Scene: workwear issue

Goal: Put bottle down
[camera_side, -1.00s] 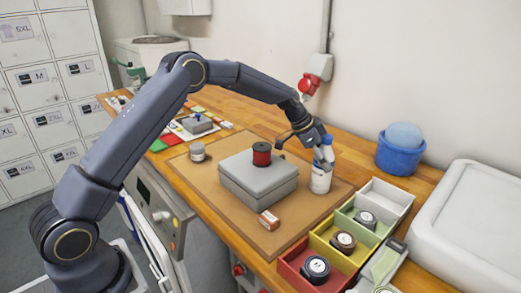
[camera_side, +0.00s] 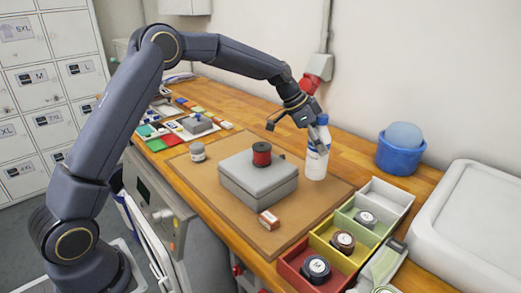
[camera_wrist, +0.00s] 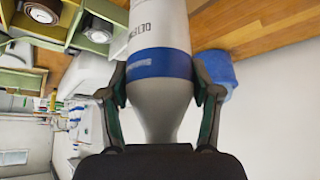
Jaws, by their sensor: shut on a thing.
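The bottle (camera_side: 316,164) is white with a blue band and stands upright near the back right edge of the brown mat (camera_side: 225,215). My gripper (camera_side: 319,132) is shut on its upper part from above. In the wrist view the bottle (camera_wrist: 160,35) sits between the two fingers of my gripper (camera_wrist: 165,92), with the blue band and some lettering showing. Whether its base touches the mat or hangs just above it is hard to tell.
A grey box (camera_side: 257,182) with a red spool (camera_side: 261,154) on top stands left of the bottle. A small carton (camera_side: 269,220), a grey jar (camera_side: 197,152), coloured bins (camera_side: 325,255), a blue tub (camera_side: 399,158) and a white case (camera_side: 478,225) are around it.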

